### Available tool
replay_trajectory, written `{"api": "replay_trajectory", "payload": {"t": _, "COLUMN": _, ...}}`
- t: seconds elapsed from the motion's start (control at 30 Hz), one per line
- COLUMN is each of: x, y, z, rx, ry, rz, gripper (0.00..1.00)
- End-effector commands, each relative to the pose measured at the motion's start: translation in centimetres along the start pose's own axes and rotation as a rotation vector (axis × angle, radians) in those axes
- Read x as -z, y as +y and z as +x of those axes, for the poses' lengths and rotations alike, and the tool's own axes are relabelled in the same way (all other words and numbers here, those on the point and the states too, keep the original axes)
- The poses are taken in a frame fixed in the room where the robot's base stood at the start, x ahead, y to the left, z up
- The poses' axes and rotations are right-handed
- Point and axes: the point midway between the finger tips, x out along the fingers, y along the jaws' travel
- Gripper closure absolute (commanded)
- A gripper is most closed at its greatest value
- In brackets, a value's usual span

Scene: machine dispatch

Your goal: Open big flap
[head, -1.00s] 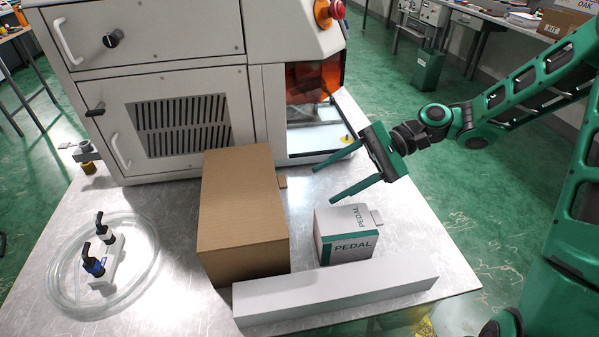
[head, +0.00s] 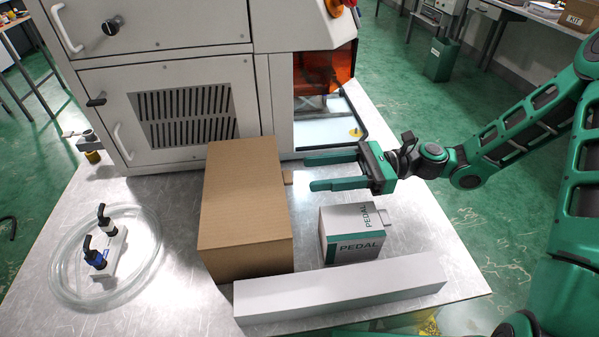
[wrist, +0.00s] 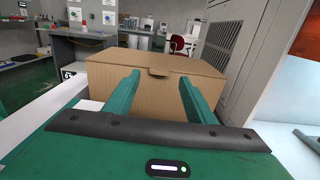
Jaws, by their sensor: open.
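A closed brown cardboard box (head: 242,205) stands on the metal table, its top flap lying flat. A small tab (head: 288,177) sticks out from its right side. My gripper (head: 308,173) is open and empty to the right of the box, fingers pointing left toward it at about the height of its top. The wrist view shows the box (wrist: 120,88) ahead, with the tab (wrist: 160,71) at its top edge between my two fingers (wrist: 160,88). The fingers look apart from the box; the exact gap is hard to tell.
A small PEDAL box (head: 350,236) stands below my gripper, and a long white box (head: 340,289) lies along the front. The grey machine (head: 165,110) rises behind. A coil of clear tubing (head: 60,285) with valves (head: 103,245) lies at left.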

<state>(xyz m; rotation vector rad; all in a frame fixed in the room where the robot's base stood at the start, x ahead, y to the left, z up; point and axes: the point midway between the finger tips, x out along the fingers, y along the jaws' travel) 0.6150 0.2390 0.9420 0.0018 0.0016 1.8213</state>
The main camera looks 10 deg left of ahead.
Motion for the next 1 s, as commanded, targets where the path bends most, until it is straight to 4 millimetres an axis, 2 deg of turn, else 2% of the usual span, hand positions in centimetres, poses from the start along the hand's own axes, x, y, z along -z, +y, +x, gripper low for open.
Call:
{"api": "replay_trajectory", "payload": {"t": 0.1, "x": 0.0, "y": 0.1, "z": 2.0, "rx": -0.005, "ry": 0.000, "rz": 0.000, "gripper": 0.50}}
{"api": "replay_trajectory", "payload": {"t": 0.3, "x": 0.0, "y": 0.1, "z": 4.1, "rx": -0.004, "ry": 0.000, "rz": 0.000, "gripper": 0.50}}
{"api": "replay_trajectory", "payload": {"t": 0.67, "x": 0.0, "y": 0.1, "z": 4.7, "rx": -0.004, "ry": 0.001, "rz": -0.001, "gripper": 0.50}}
{"api": "replay_trajectory", "payload": {"t": 0.7, "x": 0.0, "y": 0.1, "z": 4.7, "rx": -0.004, "ry": 0.001, "rz": -0.001, "gripper": 0.52}}
{"api": "replay_trajectory", "payload": {"t": 0.73, "x": 0.0, "y": 0.1, "z": 4.7, "rx": -0.004, "ry": 0.001, "rz": -0.001, "gripper": 0.59}}
{"api": "replay_trajectory", "payload": {"t": 0.9, "x": 0.0, "y": 0.1, "z": 4.7, "rx": -0.004, "ry": 0.000, "rz": -0.001, "gripper": 1.00}}
{"api": "replay_trajectory", "payload": {"t": 1.0, "x": 0.0, "y": 0.0, "z": 5.0, "rx": -0.003, "ry": 0.001, "rz": -0.002, "gripper": 1.00}}
